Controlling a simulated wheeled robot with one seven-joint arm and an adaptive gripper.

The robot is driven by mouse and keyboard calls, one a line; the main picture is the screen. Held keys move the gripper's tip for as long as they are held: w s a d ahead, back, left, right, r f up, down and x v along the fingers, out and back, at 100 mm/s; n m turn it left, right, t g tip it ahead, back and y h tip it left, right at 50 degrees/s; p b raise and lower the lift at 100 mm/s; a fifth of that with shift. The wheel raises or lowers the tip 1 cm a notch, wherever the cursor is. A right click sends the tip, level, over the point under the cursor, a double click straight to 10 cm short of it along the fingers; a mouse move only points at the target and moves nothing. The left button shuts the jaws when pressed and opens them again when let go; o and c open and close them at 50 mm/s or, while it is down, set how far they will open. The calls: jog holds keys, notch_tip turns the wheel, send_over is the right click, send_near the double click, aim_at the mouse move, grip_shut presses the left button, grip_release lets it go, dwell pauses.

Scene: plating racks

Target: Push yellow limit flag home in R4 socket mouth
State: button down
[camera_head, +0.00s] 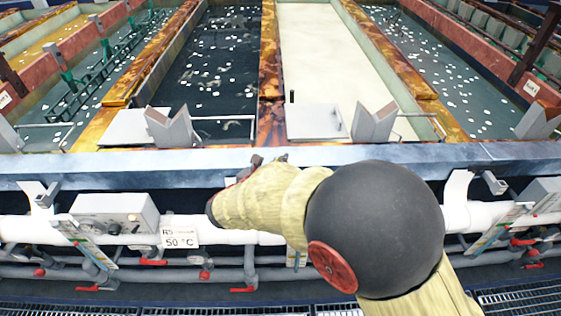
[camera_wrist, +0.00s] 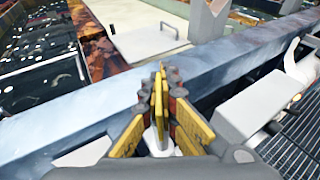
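In the wrist view my gripper (camera_wrist: 160,92) has its two fingers close together. A thin yellow upright piece, which looks like the yellow limit flag (camera_wrist: 159,82), stands between the fingertips with both sides against them. A pale piece shows lower down between the fingers. The fingertips are over or just in front of the blue-grey tank ledge (camera_wrist: 75,112). In the head view only small dark parts of my gripper (camera_head: 262,160) show beyond my covered arm, at the ledge's front edge. I cannot make out the R4 socket mouth in either view.
A sign reading R5 50 °C (camera_head: 180,237) hangs left of my arm, near a white control box (camera_head: 115,212). White pipes with red-handled valves run below the ledge. Behind it lie a dark tank (camera_head: 215,65) and a cream tank (camera_head: 318,55). A pale box (camera_wrist: 250,105) stands right of my gripper.

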jog(key=shift+f+b, duration=0.45)
jog(key=shift+f, duration=0.3)
jog(key=c, duration=2.3)
grip_release()
jog(key=o, duration=0.3)
jog(key=shift+o, duration=0.2)
jog(key=v, duration=1.2)
